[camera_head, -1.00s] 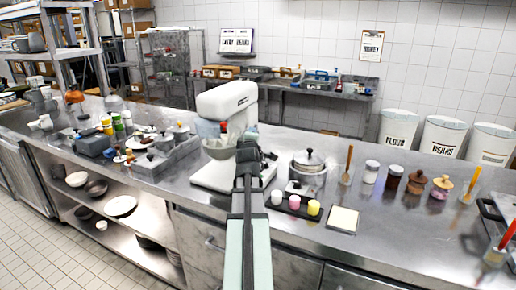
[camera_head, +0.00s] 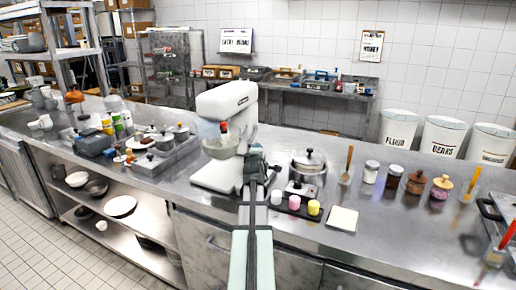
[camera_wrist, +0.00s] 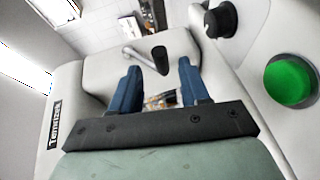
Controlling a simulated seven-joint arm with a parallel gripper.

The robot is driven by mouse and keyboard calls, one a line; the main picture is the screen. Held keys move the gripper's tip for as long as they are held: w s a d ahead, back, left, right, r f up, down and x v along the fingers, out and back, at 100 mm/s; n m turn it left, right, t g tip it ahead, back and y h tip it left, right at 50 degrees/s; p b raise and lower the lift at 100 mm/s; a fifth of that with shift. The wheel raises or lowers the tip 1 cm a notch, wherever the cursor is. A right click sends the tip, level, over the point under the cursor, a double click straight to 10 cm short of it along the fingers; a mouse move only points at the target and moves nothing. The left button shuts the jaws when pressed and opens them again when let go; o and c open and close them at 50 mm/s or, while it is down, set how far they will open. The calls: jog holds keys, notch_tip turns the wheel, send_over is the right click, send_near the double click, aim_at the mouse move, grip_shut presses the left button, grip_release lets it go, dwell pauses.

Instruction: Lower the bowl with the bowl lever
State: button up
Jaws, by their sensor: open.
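The white stand mixer (camera_head: 228,105) stands on the counter, with its steel bowl (camera_head: 221,147) under the head. In the wrist view the mixer's side (camera_wrist: 95,75) fills much of the picture. The bowl lever (camera_wrist: 142,60) is a silver rod with a black knob, sticking out from that side. My gripper (camera_wrist: 160,82) is open with its blue fingers apart. The knob appears between and just beyond the fingertips; I cannot tell whether anything touches. In the head view my gripper (camera_head: 254,160) is at the mixer's right side, and the lever cannot be made out there.
A black dial (camera_wrist: 222,19) and a green button (camera_wrist: 290,80) are on the mixer, right of the fingers in the wrist view. A lidded pot (camera_head: 308,165) and a dark tray with small cups (camera_head: 295,205) stand close on the right. Jars stand farther right.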

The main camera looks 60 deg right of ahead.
jog(key=x, duration=0.8)
jog(key=shift+d, duration=0.1)
grip_shut()
dwell(0.4)
